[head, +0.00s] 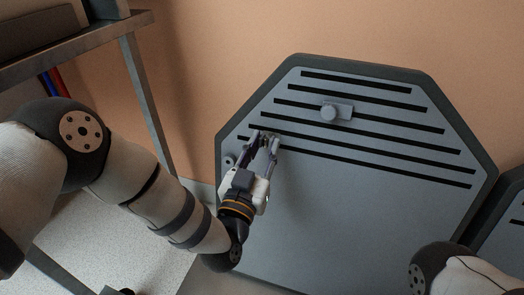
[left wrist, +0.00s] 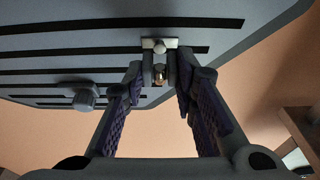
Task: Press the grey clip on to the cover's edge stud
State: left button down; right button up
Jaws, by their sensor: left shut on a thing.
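The cover is a large grey octagonal panel (head: 330,215) with a dark rim and several black slots, leaning by the wall. A small round stud (head: 228,160) sits at its left edge, left of my left gripper (head: 264,138). The gripper's fingertips are close together at the cover's face. In the left wrist view, my left gripper (left wrist: 160,65) is shut on a small pale-grey piece with a rounded head (left wrist: 159,44), which looks like the grey clip. The fingers partly hide it, and I cannot tell whether it touches the cover. My right gripper is out of view.
A grey knob on a small plate (head: 328,112) stands out from the cover's slotted part; it also shows in the left wrist view (left wrist: 85,98). A metal shelf frame (head: 148,100) stands at left. Another dark-rimmed panel (head: 507,235) is at right.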

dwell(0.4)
pick_arm(q)
jog(key=shift+w+d+f+b, duration=0.1)
jog(key=shift+w+d+b, duration=0.1)
jog(key=shift+w, duration=0.2)
jog(key=shift+w+d+f+b, duration=0.1)
jog(key=shift+w+b, duration=0.1)
jog(key=shift+w, duration=0.15)
jog(key=shift+w, duration=0.1)
jog(key=shift+w+f, duration=0.1)
jog(key=shift+w, duration=0.1)
jog(key=c, duration=1.2)
grip_release()
jog(key=shift+d, duration=0.1)
